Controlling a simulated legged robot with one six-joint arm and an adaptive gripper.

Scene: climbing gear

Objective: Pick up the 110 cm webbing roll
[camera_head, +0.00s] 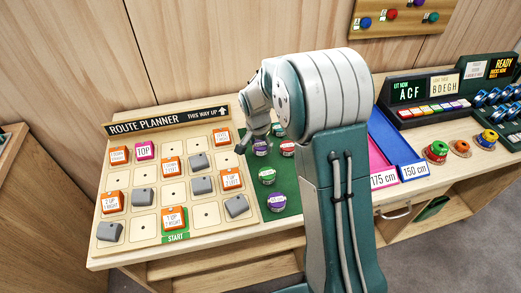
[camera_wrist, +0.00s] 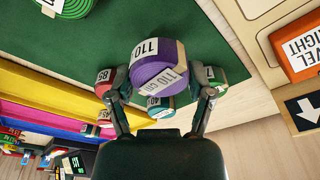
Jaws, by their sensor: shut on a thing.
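The purple webbing roll (camera_wrist: 168,58), labelled 110 in white on its top and side, sits between the fingers of my gripper (camera_wrist: 160,92) in the wrist view. My gripper is shut on it, one finger at each side. In the head view my gripper (camera_head: 254,143) is low over the green mat (camera_head: 288,205), with the purple roll (camera_head: 262,149) at its fingers, partly hidden. I cannot tell whether the roll is clear of the mat.
In the wrist view a red roll (camera_wrist: 105,77), a teal roll (camera_wrist: 160,109) and a green roll (camera_wrist: 66,7) are around it. In the head view another purple roll (camera_head: 277,200) stands nearer on the mat. The route planner board (camera_head: 112,211) is left, coloured trays (camera_head: 402,145) right.

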